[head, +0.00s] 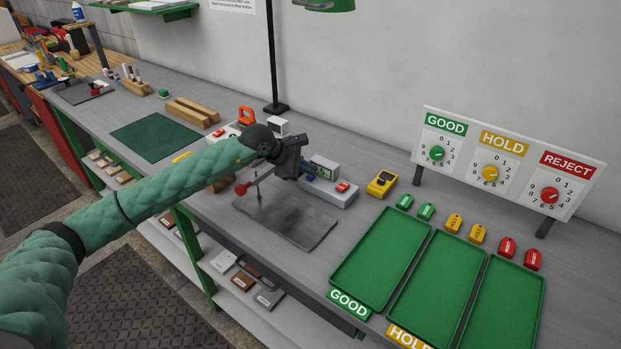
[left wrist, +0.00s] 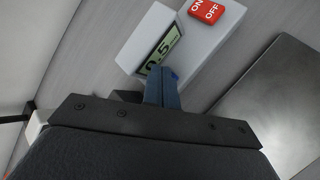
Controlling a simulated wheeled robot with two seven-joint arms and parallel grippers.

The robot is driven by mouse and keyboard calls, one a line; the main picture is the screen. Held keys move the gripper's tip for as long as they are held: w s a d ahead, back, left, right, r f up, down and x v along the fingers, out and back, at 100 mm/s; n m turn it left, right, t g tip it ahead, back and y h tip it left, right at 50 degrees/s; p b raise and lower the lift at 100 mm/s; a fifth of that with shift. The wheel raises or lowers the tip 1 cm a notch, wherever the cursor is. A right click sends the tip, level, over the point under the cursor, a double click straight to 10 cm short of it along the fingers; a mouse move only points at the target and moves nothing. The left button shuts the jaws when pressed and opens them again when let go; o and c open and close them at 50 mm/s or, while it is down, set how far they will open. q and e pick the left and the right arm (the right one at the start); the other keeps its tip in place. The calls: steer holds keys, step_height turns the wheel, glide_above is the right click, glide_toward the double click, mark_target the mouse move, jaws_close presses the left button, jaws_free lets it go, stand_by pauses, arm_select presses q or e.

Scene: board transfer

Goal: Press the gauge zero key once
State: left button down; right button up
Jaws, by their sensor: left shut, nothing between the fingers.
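The gauge (head: 334,192) is a pale grey box on the bench with a raised display (head: 325,168) and a red ON/OFF key (head: 343,187). In the left wrist view the display (left wrist: 160,48) shows digits, partly cut off by my fingers, and the red key (left wrist: 207,10) lies beyond. My left gripper (head: 305,170) is shut and empty, pointing at the gauge's left end.
A dark flat plate (head: 295,222) lies in front of the gauge. A yellow device (head: 382,184) stands to its right. Green trays (head: 375,262) and coloured tags fill the right, below a dial board (head: 500,165). A red-knobbed stand (head: 240,188) is beside my arm.

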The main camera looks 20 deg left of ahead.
mark_target(307, 177)
arm_select(q)
steer(key=shift+f+b, duration=0.45)
steer(key=shift+b, duration=0.15)
stand_by(0.9)
steer(key=shift+r, duration=0.1)
stand_by(0.3)
steer(key=shift+r, duration=0.8)
steer(key=shift+r, duration=2.5)
